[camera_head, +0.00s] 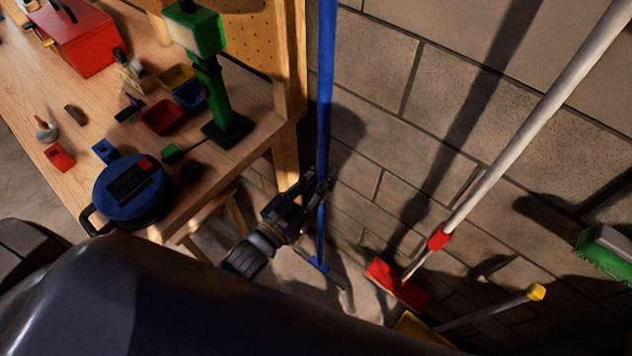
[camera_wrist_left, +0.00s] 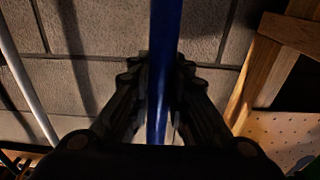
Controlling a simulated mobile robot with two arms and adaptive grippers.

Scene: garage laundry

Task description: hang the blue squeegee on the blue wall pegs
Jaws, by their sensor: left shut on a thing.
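The blue squeegee (camera_head: 325,110) has a long blue pole that stands nearly upright in front of the block wall, beside the workbench's right end. Its head (camera_head: 322,267) is low, near the floor. My left gripper (camera_head: 318,188) is shut around the pole at its lower part. In the left wrist view the pole (camera_wrist_left: 164,50) runs between the two fingers (camera_wrist_left: 160,90). The pole's top is out of the frame. The blue wall pegs are not visible in either view. My right gripper is not in view.
A white pole with a red head (camera_head: 398,285) leans to the right. A yellow-tipped handle (camera_head: 536,292) and a green brush (camera_head: 606,252) are farther right. The wooden workbench (camera_head: 230,160) on the left holds a blue round device (camera_head: 132,190), a green stand (camera_head: 208,85) and a red toolbox (camera_head: 85,38).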

